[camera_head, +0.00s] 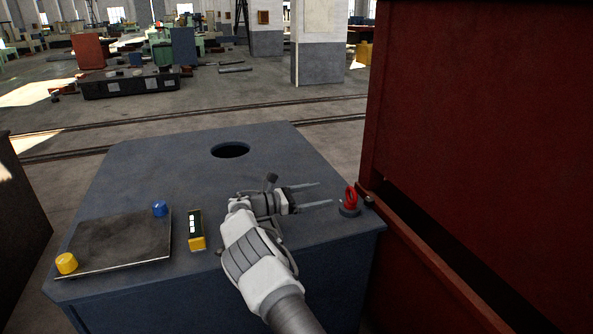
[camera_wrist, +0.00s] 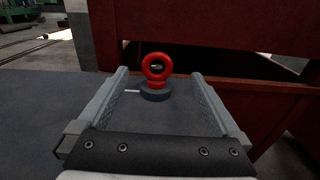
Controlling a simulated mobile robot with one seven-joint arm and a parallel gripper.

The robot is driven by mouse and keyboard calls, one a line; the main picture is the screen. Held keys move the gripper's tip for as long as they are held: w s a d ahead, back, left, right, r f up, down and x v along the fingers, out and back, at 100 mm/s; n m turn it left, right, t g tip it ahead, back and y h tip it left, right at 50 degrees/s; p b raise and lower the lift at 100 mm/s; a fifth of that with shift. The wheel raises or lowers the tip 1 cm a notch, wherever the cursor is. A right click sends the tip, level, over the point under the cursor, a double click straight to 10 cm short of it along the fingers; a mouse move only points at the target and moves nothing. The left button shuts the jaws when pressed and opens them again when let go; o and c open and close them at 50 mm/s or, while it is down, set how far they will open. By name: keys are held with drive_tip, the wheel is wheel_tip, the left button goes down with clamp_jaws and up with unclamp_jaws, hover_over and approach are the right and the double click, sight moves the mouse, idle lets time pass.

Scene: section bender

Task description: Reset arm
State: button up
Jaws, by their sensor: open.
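My gripper (camera_head: 318,195) is open and empty above the right part of the blue-grey table top (camera_head: 190,160). Its fingers point right, toward a red ring on a dark round base (camera_head: 350,200) near the table's right edge. In the wrist view the red ring (camera_wrist: 154,69) stands upright just beyond and between the two spread fingertips (camera_wrist: 158,78), apart from them. My arm rises from the bottom of the head view.
A dark plate (camera_head: 115,243) with a yellow knob (camera_head: 66,263) and a blue knob (camera_head: 160,208) lies on the left. A small yellow-and-black block (camera_head: 196,230) is beside it. The table has a round hole (camera_head: 230,150). A tall red panel (camera_head: 480,130) borders the right side.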

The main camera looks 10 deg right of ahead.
drive_tip(key=s+d+r+m+g+y, duration=0.1)
drive_tip(key=s+d+r+m+y, duration=0.35)
drive_tip(key=s+r, duration=0.3)
drive_tip(key=s+d+r+m+g+y, duration=0.2)
drive_tip(key=s+d+r+m+y, duration=0.3)
drive_tip(key=s, duration=0.4)
drive_tip(key=s+a+r+m+t+y, duration=0.1)
drive_tip(key=s+a+m+t+y, duration=0.35)
drive_tip(key=s, duration=1.05)
drive_tip(key=s+a+r+m+t+y, duration=0.15)
drive_tip(key=s+a+m+y, duration=0.4)
drive_tip(key=s, duration=0.95)
wheel_tip(320, 180, up, 22)
drive_tip(key=a+h+p, duration=0.2)
drive_tip(key=p, duration=2)
drive_tip(key=shift+w+a+r, duration=0.25)
drive_tip(key=shift+a, duration=0.15)
drive_tip(key=shift+d+m, duration=0.1)
drive_tip(key=shift+m, duration=0.25)
